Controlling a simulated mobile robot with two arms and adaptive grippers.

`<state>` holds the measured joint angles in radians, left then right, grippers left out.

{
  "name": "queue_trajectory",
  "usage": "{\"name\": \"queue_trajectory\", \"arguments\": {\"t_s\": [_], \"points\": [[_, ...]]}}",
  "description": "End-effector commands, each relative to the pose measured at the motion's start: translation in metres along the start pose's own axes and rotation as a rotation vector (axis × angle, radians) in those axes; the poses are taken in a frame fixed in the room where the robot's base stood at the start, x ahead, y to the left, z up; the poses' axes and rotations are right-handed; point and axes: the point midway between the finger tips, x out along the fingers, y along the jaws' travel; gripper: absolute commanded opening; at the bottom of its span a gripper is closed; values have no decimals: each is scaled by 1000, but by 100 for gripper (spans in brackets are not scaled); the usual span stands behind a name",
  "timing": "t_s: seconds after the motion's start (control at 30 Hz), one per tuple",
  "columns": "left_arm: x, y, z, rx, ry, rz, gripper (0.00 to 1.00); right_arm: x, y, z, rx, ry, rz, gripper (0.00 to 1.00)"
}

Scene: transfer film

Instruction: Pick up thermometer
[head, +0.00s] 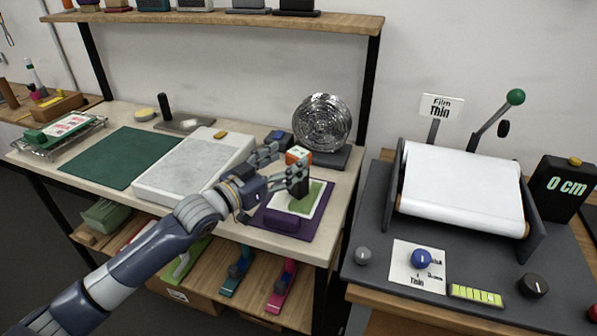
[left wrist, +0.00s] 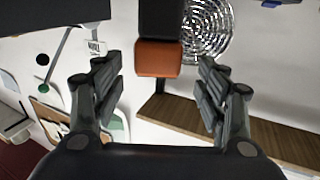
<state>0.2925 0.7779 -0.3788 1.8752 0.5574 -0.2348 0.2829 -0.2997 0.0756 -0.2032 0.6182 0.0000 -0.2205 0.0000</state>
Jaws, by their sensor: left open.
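An upright device with an orange top (head: 299,156) and a dark body looks like the thermometer. It stands at the purple mat (head: 272,218) near the bench's front right. My left gripper (head: 284,168) is open beside it, its fingers reaching toward it and partly hiding its middle. In the left wrist view, the thermometer's black and orange body (left wrist: 158,58) shows in the gap between the spread fingers of my left gripper (left wrist: 158,82), with space visible on both sides. I cannot tell how deep it sits between them. My right gripper is not in view.
A white slab (head: 185,172) and a green mat (head: 125,157) lie to the left. A round metallic disc (head: 322,122) stands behind the thermometer. A roller machine (head: 462,180) with knobs fills the right bench. A shelf (head: 220,19) spans above the bench.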

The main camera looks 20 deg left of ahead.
Motion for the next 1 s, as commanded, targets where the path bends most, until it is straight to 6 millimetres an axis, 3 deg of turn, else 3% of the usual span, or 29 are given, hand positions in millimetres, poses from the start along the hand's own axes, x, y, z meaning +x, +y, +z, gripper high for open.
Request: {"name": "queue_trajectory", "arguments": {"t_s": [0.3, 0.63, 0.9, 0.93, 1.0], "points": [[40, 3, -4, 0, 1, 1, 67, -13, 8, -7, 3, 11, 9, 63], [45, 4, -3, 1, 0, 2, 67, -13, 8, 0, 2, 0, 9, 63], [45, 3, -3, 0, 0, 1, 5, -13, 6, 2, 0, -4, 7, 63], [45, 3, -3, 1, 0, 1, 0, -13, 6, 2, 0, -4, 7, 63], [45, 3, -4, 1, 2, 2, 0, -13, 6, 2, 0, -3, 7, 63]]}}
